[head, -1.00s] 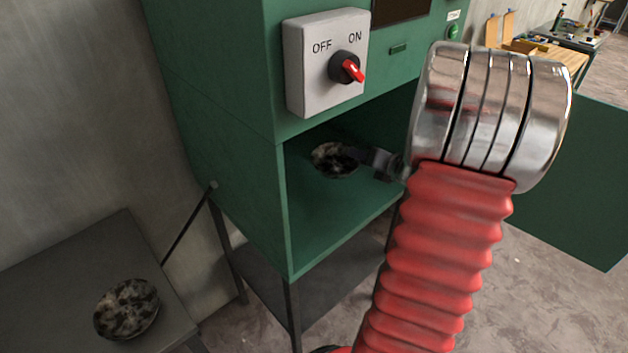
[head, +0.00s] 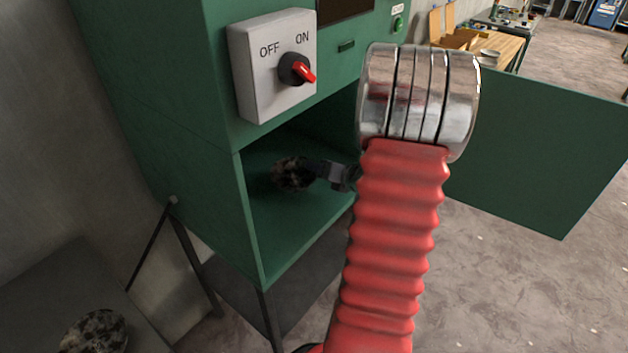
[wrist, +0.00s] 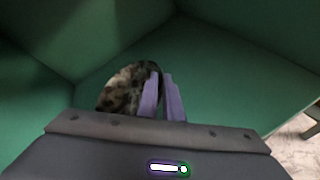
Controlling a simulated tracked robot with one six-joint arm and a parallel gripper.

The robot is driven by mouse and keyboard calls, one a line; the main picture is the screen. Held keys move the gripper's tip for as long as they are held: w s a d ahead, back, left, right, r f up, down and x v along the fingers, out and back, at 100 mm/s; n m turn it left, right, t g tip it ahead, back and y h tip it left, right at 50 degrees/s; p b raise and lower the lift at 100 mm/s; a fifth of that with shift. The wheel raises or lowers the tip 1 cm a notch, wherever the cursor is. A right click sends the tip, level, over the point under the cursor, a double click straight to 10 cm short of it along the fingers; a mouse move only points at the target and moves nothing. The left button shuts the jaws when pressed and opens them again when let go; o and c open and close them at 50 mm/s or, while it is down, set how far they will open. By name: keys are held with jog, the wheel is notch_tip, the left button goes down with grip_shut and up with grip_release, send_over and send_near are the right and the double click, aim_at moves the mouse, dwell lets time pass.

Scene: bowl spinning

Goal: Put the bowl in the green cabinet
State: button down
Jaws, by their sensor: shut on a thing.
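A mottled dark and pale bowl (head: 292,174) is inside the green cabinet (head: 262,262), in its open lower compartment. My gripper (head: 312,170) reaches in from the right, shut on the bowl's rim. In the wrist view the bowl (wrist: 128,88) shows at the left of the two purple-grey fingers (wrist: 162,92), with the green walls and floor around it. I cannot tell whether the bowl touches the cabinet floor. The cabinet door (head: 540,150) stands open to the right.
A second mottled bowl (head: 94,332) lies on a grey table (head: 50,290) at the lower left. A switch box (head: 272,65) with a red-tipped knob is on the cabinet front above the opening. A wooden bench (head: 500,48) stands far back right.

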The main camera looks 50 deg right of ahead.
jog(key=shift+f, duration=0.3)
jog(key=shift+f, duration=2.05)
jog(key=c, duration=1.9)
grip_release()
